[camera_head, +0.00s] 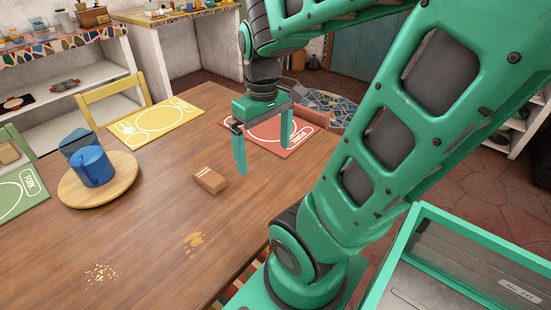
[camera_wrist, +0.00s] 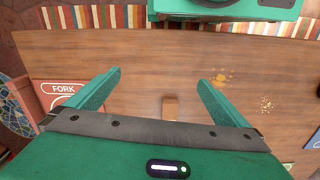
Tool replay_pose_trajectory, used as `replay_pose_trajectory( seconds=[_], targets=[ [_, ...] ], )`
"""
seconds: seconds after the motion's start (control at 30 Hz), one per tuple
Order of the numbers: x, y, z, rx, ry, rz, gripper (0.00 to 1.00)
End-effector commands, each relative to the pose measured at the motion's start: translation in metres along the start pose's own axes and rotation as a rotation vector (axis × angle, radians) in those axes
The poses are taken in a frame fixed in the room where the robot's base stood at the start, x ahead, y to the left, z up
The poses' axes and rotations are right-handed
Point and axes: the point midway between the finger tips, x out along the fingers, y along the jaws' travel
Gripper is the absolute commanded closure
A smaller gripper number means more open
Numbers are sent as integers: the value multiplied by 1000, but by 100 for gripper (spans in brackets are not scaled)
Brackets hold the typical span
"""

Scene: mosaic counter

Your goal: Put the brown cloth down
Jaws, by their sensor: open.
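The brown cloth (camera_head: 209,180) looks like a small folded block with pale stripes on its side. It lies flat on the wooden table (camera_head: 150,215). My gripper (camera_head: 264,157) is open and empty, its fingers pointing down above the table, to the right of the cloth in the head view. In the wrist view the cloth (camera_wrist: 170,107) shows between the two spread fingers of my gripper (camera_wrist: 160,80), partly cut off by the gripper body. The fingers do not touch it.
Crumbs (camera_head: 101,274) and a yellowish spill (camera_head: 194,241) mark the near table. Bare wood surrounds the cloth.

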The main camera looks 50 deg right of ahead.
Motion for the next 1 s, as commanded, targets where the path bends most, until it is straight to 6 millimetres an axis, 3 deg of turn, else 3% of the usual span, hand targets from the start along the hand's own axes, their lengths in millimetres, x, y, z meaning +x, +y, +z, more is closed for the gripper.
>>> replay_pose_trajectory(
  seconds=[0.1, 0.3, 0.8, 1.0],
  targets=[
    [0, 2, 29, 229, 2, -6, 0],
    [2, 0, 51, 418, -2, -10, 0],
    [2, 0, 52, 432, -3, -11, 0],
    [7, -1, 39, 431, -17, -5, 0]
  ],
)
